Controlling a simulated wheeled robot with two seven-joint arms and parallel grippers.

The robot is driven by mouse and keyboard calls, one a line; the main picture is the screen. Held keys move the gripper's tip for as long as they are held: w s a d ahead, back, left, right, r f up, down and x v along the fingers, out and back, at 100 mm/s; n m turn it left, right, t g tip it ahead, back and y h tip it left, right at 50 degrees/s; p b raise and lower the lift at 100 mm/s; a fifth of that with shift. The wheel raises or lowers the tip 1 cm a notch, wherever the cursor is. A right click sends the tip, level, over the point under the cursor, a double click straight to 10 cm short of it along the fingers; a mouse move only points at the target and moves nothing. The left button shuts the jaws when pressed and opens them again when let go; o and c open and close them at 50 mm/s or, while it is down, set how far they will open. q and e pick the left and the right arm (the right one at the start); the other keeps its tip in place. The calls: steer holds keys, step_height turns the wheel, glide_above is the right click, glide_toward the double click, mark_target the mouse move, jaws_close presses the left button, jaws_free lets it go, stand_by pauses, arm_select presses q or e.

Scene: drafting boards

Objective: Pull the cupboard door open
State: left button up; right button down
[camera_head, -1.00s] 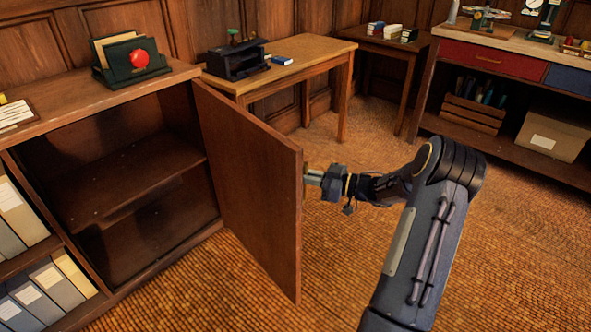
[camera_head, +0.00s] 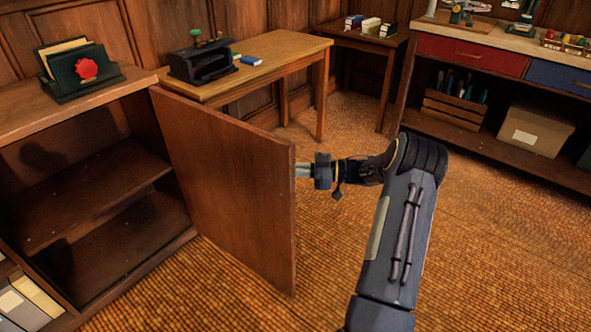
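The cupboard door (camera_head: 226,187) is a brown wooden panel. It stands wide open, swung out from its hinged edge at the right of the cupboard (camera_head: 62,130), whose empty inside with one shelf (camera_head: 95,195) shows. My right gripper (camera_head: 299,170) is at the door's free edge, on its outer side. Its fingertips are at or behind that edge, so the handle and any grasp on it are hidden. My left gripper is not in view.
A letter holder with a red seal (camera_head: 86,69) stands on the cupboard top. A wooden table (camera_head: 290,56) with a dark desk organizer (camera_head: 201,62) is behind the door. A workbench (camera_head: 490,38) stands at the back right. The floor (camera_head: 470,250) on the right is clear.

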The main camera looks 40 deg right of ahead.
steer(key=c, duration=1.6)
jaws_free()
steer(key=shift+w+a+r, duration=0.1)
steer(key=shift+w+a, duration=0.15)
steer(key=shift+w, duration=0.05)
steer(key=shift+c, duration=0.2)
steer(key=shift+s+d, duration=0.1)
steer(key=v, duration=0.7)
steer(key=shift+s+d+p, duration=0.2)
steer(key=shift+d+p, duration=0.1)
